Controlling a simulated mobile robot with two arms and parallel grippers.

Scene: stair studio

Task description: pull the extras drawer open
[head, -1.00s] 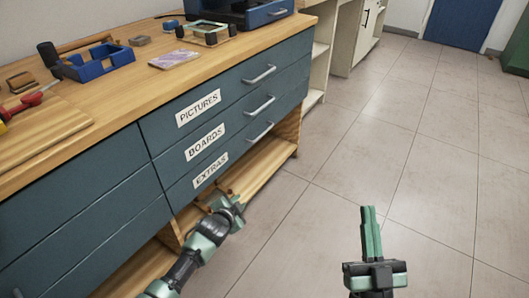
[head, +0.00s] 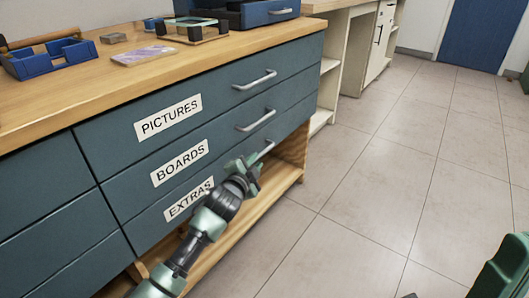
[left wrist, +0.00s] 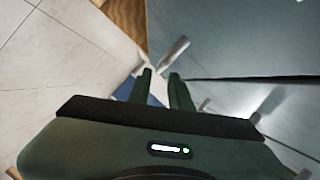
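The extras drawer (head: 150,232) is the lowest of three labelled blue-grey drawers and looks shut. Its silver handle (head: 263,151) shows just past my left gripper (head: 252,168), which partly hides it. In the left wrist view the two fingers of my left gripper (left wrist: 163,80) stand apart with nothing visible between them. A silver bar handle (left wrist: 173,54) lies just beyond the fingertips; I cannot tell whether they touch. Part of my right gripper (head: 503,268) shows at the lower right edge, away from the drawers; its fingers cannot be made out.
The pictures drawer (head: 215,92) and boards drawer (head: 222,138) are above, both shut, with similar handles. A wooden shelf (head: 270,195) lies below. The wooden worktop (head: 90,92) carries a blue tray (head: 50,62) and other items. The tiled floor (head: 370,190) to the right is clear.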

